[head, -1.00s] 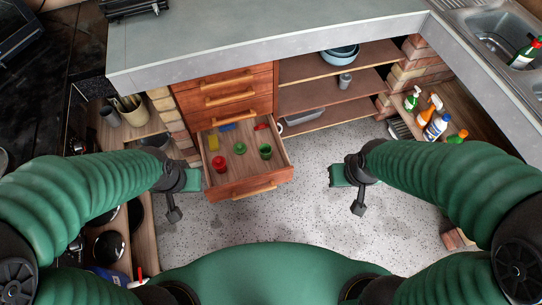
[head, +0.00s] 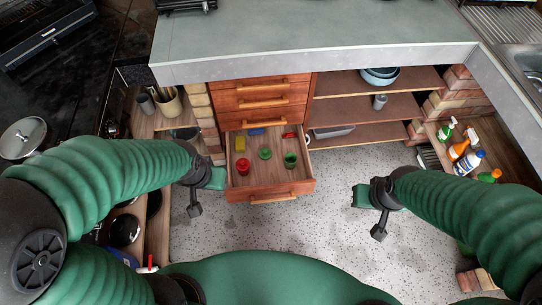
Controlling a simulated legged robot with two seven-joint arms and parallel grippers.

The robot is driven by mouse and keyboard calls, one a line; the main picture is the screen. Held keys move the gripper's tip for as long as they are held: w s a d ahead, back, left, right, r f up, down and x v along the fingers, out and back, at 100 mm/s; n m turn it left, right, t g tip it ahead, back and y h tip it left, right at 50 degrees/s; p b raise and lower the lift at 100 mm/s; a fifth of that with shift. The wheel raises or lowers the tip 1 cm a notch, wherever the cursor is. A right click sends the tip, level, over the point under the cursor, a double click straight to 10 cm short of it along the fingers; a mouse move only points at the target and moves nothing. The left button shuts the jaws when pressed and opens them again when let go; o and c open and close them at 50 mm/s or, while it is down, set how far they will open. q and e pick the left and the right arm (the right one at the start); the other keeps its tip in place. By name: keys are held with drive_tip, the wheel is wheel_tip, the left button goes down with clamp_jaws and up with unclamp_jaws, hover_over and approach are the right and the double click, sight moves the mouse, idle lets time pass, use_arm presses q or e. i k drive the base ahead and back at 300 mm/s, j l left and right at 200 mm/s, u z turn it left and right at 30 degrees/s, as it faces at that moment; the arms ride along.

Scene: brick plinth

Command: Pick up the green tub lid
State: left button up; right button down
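The green tub lid (head: 265,153) is a small round green disc lying flat in the open drawer (head: 270,178), near its middle. A green tub (head: 290,160) stands to its right and a red tub (head: 243,166) to its left. My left gripper (head: 205,194) hangs just outside the drawer's left side, apart from the lid, its two fingers spread and empty. My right gripper (head: 369,214) hangs over the floor to the right of the drawer, also spread and empty. The lid is in full view.
The drawer also holds a yellow block (head: 241,143), a blue item (head: 256,131) and a red item (head: 289,135). The grey counter (head: 320,50) overhangs behind it. Spray bottles (head: 459,148) stand on the right shelf. The speckled floor (head: 330,220) is clear in front.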

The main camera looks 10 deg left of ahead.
sight(264, 154)
drive_tip(key=i+l, duration=0.95)
drive_tip(key=i, duration=0.15)
